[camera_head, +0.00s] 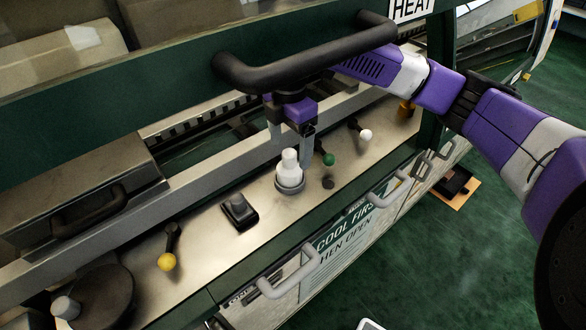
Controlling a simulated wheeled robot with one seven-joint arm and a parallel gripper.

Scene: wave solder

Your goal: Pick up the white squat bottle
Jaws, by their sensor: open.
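The white squat bottle (289,171) stands upright on the metal ledge (230,185) of the machine, near the middle of the view. It has a wide lower body and a narrower white top. My gripper (291,143) hangs from the purple arm just above and behind the bottle. Its two grey fingers point down and are apart, one to the left and one to the right of the bottle's top. I cannot tell whether either finger touches it.
A dark handle bar (310,58) crosses above my gripper. On the ledge are a black switch block (239,211), a yellow-knobbed lever (167,261), a green-knobbed lever (328,159) and a white-knobbed lever (365,135). The ledge between the switch block and yellow lever is clear.

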